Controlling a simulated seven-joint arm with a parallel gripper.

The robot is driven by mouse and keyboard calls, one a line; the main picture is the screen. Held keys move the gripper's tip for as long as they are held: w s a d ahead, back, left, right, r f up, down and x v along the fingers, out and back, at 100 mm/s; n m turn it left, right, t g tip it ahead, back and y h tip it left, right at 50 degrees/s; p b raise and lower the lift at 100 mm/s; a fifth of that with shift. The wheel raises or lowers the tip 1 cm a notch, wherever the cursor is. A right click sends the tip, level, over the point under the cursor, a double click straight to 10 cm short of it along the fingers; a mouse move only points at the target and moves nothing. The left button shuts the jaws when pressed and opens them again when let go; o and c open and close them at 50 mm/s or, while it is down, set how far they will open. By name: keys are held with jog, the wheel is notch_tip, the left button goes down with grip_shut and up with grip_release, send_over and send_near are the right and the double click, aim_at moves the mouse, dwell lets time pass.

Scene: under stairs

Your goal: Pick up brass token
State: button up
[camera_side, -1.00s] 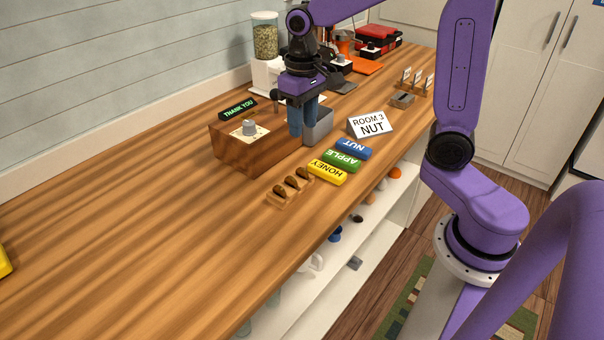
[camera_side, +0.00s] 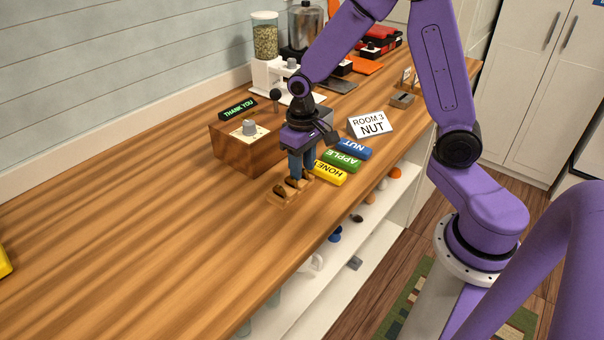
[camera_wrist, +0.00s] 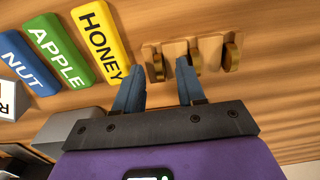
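Three brass tokens stand upright in a small wooden rack (camera_side: 289,201) near the counter's front edge. In the wrist view the tokens are a left one (camera_wrist: 158,66), a middle one (camera_wrist: 195,60) and a right one (camera_wrist: 231,56), with the rack (camera_wrist: 210,42) behind them. My gripper (camera_wrist: 160,66) is open, and its blue fingertips lie on either side of the left token, the one nearest the HONEY block. In the side view my gripper (camera_side: 299,177) is low at the rack's far end and hides that token. I cannot tell whether the fingers touch it.
Yellow HONEY (camera_side: 330,173), green APPLE (camera_side: 341,161) and blue NUT (camera_side: 355,148) blocks lie close beside the rack. A ROOM 3 NUT sign (camera_side: 371,124) stands farther back.

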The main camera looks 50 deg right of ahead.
jog(key=shift+f, duration=0.2)
grip_shut()
jog(key=shift+r, duration=0.1)
